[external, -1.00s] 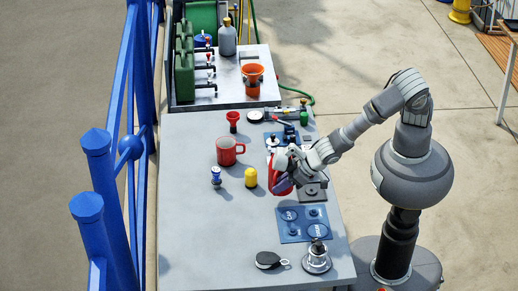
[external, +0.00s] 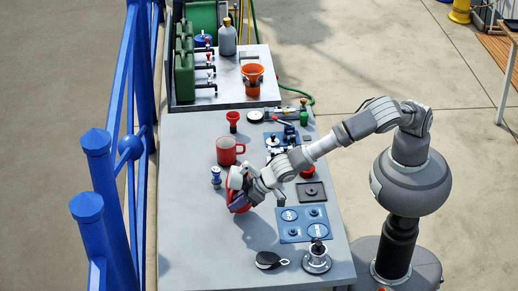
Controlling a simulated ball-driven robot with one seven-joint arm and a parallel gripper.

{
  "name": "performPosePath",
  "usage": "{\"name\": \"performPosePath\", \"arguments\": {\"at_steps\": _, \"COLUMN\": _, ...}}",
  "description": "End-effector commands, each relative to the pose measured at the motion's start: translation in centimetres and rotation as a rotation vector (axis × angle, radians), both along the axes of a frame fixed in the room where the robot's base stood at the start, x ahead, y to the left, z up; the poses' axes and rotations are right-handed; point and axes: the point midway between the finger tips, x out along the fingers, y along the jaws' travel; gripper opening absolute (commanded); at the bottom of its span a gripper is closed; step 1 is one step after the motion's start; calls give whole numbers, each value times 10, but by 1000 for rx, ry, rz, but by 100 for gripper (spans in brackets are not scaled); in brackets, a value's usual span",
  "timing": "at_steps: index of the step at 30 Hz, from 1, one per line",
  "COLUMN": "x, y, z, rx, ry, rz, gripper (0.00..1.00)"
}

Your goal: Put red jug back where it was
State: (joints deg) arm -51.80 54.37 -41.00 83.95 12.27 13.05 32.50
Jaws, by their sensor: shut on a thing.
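My gripper (external: 238,190) is shut on the red jug (external: 237,205), over the left-middle part of the grey table. The gripper covers much of the jug, and I cannot tell whether its bottom touches the table. A red mug (external: 228,151) with a handle stands farther back, apart from the jug. A dark square pad (external: 311,191) lies bare to the right of my gripper.
A blue and white valve-like piece (external: 216,177) stands close behind the jug. A blue panel with round marks (external: 303,223) lies to the right. The front left table is clear.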

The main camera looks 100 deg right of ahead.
Motion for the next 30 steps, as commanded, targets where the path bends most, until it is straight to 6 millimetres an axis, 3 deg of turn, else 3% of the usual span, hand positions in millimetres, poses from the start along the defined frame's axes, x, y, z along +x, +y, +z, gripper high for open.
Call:
{"name": "performPosePath", "arguments": {"at_steps": 7, "x": 2, "y": 1, "z": -36, "rx": -1, "ry": 0, "rz": 1, "gripper": 0}}
{"name": "performPosePath", "arguments": {"at_steps": 18, "x": 2, "y": 1, "z": -39, "rx": 1, "ry": 0, "rz": 1, "gripper": 0}}
{"name": "performPosePath", "arguments": {"at_steps": 19, "x": 2, "y": 1, "z": -39, "rx": 0, "ry": 0, "rz": 0, "gripper": 16}}
{"name": "performPosePath", "arguments": {"at_steps": 22, "x": 2, "y": 1, "z": -38, "rx": 0, "ry": 0, "rz": 0, "gripper": 39}}
{"name": "performPosePath", "arguments": {"at_steps": 30, "x": 2, "y": 1, "z": -37, "rx": 0, "ry": 0, "rz": 0, "gripper": 39}}
